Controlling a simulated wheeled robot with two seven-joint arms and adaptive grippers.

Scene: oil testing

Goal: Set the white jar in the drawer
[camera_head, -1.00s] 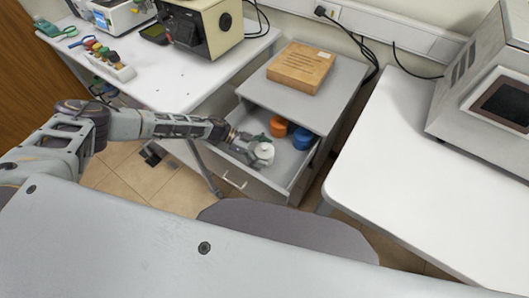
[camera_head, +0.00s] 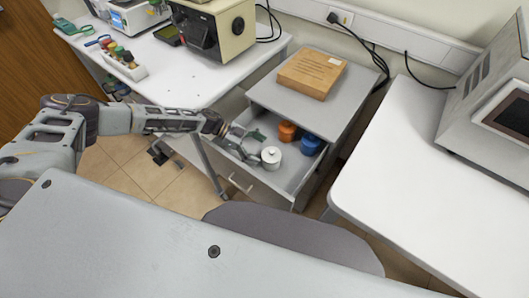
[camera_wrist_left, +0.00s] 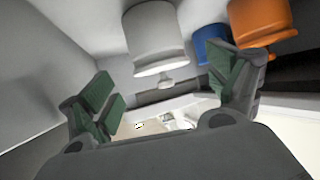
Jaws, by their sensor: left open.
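The white jar (camera_head: 271,157) stands upright in the open drawer (camera_head: 268,194), near its front. It also shows in the left wrist view (camera_wrist_left: 153,35), upside down in that picture, with its lid knob toward my fingers. My left gripper (camera_head: 252,145) is just left of the jar, over the drawer. In the left wrist view its green-padded fingers (camera_wrist_left: 166,98) are spread wide with nothing between them, and the jar is beyond them, apart. My right gripper is not in view.
An orange jar (camera_head: 287,131) and a blue jar (camera_head: 310,145) sit behind the white jar in the drawer. A wooden box (camera_head: 311,73) lies on the cabinet top. White tables flank the cabinet; a grey chair (camera_head: 290,232) stands in front.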

